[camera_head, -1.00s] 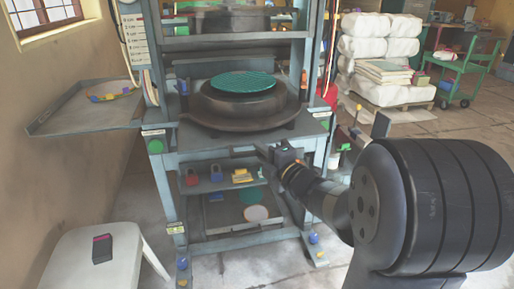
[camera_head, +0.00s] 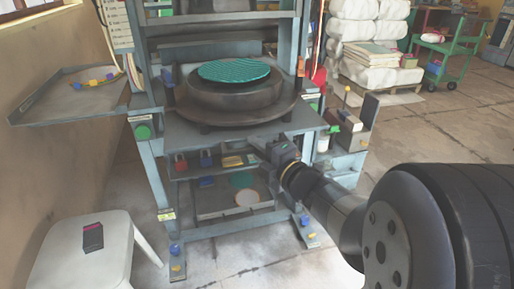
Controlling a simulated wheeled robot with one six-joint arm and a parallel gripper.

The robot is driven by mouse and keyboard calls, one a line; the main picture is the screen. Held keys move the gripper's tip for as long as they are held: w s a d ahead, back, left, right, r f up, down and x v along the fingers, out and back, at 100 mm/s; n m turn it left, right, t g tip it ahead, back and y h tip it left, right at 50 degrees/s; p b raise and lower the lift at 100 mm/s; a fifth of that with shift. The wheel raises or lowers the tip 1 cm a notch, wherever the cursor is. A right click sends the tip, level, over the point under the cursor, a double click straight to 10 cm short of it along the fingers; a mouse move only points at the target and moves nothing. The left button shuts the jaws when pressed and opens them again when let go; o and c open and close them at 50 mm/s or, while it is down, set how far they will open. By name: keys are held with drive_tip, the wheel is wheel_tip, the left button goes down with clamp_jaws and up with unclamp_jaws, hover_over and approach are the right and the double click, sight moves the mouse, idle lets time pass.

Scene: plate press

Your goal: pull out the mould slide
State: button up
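The mould slide (camera_head: 210,113) is a dark round base on the press table, between the uprights. A stepped dark mould sits on it, with a green ribbed disc (camera_head: 234,70) on top. The slide's handle cannot be made out clearly. My gripper (camera_head: 264,147) is at the table's front edge, right of the middle and below the slide's front rim. Its fingers point left toward the press. They are small and dark, and I cannot tell whether they are open or shut on anything.
The press frame (camera_head: 151,178) has a lower shelf with padlocks and small blocks. A side tray (camera_head: 60,106) juts out left. A white stool (camera_head: 60,258) with a dark box (camera_head: 92,237) stands front left. A green trolley (camera_head: 447,67) is far right. Floor in front is partly clear.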

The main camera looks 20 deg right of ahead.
drive_tip(key=shift+o, duration=0.2)
drive_tip(key=shift+s+d, duration=0.25)
drive_tip(key=shift+s, duration=0.2)
drive_tip(key=p+v, duration=0.2)
drive_tip(key=v, duration=0.7)
drive_tip(key=shift+s, duration=0.4)
drive_tip(key=shift+d, duration=0.1)
drive_tip(key=b+x, duration=0.2)
drive_tip(key=x, duration=0.8)
drive_tip(key=shift+w, duration=0.4)
drive_tip(key=shift+s, duration=0.1)
